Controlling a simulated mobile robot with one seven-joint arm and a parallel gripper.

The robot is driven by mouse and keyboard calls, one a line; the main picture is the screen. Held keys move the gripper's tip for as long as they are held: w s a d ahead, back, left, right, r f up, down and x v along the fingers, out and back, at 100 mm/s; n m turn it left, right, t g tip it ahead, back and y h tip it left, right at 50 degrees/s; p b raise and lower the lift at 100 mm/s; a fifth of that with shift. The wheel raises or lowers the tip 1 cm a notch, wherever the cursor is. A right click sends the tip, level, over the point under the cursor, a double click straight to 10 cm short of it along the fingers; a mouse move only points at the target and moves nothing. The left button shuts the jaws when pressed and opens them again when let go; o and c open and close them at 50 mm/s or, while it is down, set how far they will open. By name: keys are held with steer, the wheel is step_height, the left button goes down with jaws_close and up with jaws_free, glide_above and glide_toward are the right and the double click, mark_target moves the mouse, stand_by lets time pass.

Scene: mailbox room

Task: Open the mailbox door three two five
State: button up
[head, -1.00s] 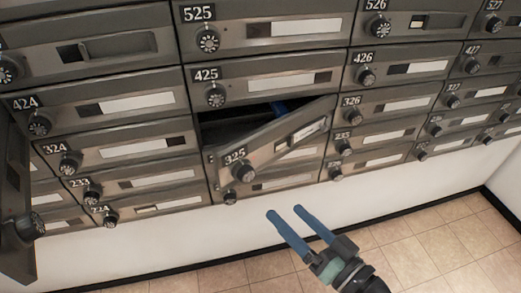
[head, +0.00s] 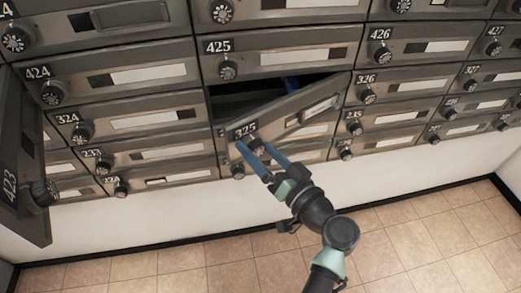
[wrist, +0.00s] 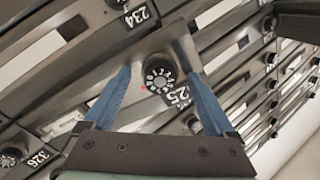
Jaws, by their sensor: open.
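The mailbox door 325 (head: 290,112) is a grey metal door with a white label strip, a number plate and a round dial knob. It stands ajar, its left end swung out toward me and its right end near the cabinet. In the wrist view the knob (wrist: 158,77) lies between the spread fingers (wrist: 158,73), with gaps on both sides. Whether the fingertips touch the door is unclear.
Closed mailbox doors surround it, such as 425 (head: 285,58) above and 326 (head: 400,92) to the right. Another door, 423 (head: 28,165), stands open at the far left. White wall and clear tiled floor (head: 430,230) lie below.

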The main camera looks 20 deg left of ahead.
steer(key=shift+c, duration=0.2)
jaws_close()
stand_by(0.3)
